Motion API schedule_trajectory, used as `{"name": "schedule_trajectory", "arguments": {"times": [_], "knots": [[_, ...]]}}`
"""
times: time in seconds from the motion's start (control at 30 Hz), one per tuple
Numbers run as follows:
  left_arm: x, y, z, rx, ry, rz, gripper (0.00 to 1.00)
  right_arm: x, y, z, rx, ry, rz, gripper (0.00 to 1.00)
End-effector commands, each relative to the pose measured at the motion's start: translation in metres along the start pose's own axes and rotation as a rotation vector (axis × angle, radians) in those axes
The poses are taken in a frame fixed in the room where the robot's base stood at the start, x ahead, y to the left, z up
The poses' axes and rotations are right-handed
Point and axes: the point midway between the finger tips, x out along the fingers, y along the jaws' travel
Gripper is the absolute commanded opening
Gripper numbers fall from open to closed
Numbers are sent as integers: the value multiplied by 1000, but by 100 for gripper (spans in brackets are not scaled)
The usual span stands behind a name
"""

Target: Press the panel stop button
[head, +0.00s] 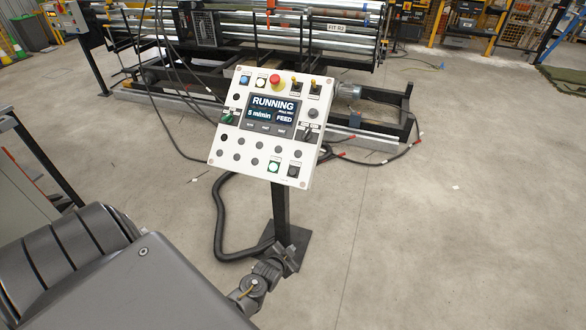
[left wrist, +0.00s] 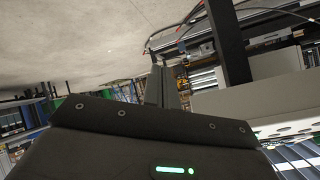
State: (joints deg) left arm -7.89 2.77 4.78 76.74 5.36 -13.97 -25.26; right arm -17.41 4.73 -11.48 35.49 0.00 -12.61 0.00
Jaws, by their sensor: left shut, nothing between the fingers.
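The white control panel (head: 228,150) stands tilted on a dark post. Its screen (head: 272,112) reads RUNNING, 5 m/min and FEED. A red mushroom button (head: 276,82) is at the top middle. A lit green button (head: 274,166) and a dark button (head: 293,171) sit at the lower right; I cannot read which is marked stop. My left gripper (head: 287,258) is shut and empty, below the panel in the head view and apart from its face. The left wrist view shows its dark fingers (left wrist: 160,86) beside the grey panel housing (left wrist: 250,97). My right gripper is not in view.
The panel's post (head: 280,212) stands on a dark floor plate, with a black hose (head: 219,222) curving beside it. A roller machine (head: 290,35) stands behind, with loose cables on the floor. The concrete floor (head: 440,230) at right is clear.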

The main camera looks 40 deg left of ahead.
Motion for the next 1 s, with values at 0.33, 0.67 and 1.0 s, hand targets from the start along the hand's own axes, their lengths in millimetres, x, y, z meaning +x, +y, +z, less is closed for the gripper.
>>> {"name": "schedule_trajectory", "arguments": {"times": [0.33, 0.67, 1.0], "knots": [[-45, -152, -160, 72, 242, -308, 0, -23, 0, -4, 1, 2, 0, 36], [-80, -210, -210, 103, 316, -445, 0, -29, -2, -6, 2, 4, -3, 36], [-82, -212, -211, 104, 319, -450, 0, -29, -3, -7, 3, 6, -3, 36]]}}
